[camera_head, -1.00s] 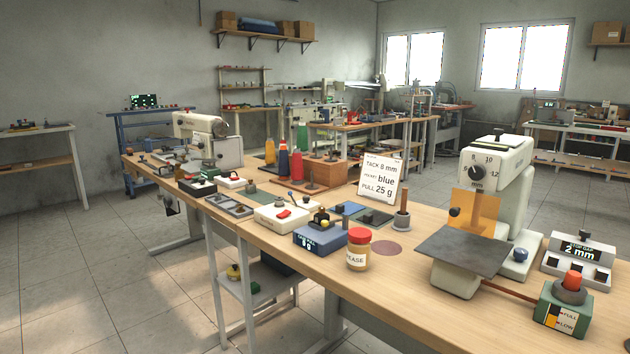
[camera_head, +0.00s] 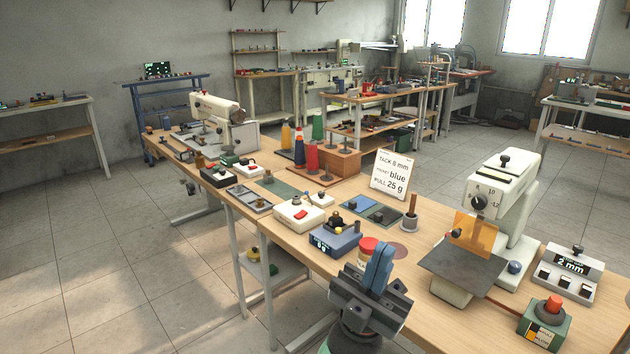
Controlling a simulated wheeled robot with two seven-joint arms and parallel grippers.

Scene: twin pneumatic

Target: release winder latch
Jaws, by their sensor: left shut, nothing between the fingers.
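My left gripper (camera_head: 378,268) is shut and empty, its blue fingers together and pointing up and away. It shows at the lower middle, in front of the table's near edge, and covers part of the red-lidded jar (camera_head: 368,245). A green box (camera_head: 544,327) with a dark round part and an orange-red knob (camera_head: 554,303) on top stands at the lower right; its front gauge has FULL and LOW marks. It may be the winder; I cannot make out which part is the latch. My left gripper is well left of it, touching nothing there. My right gripper is not in view.
A cream machine (camera_head: 500,200) with a dial and dark plate (camera_head: 462,272) stands between my gripper and the green box. A grey tray (camera_head: 568,277) marked 2 mm is behind the box. A blue scale-like box (camera_head: 333,240) and a sign (camera_head: 392,176) are nearby.

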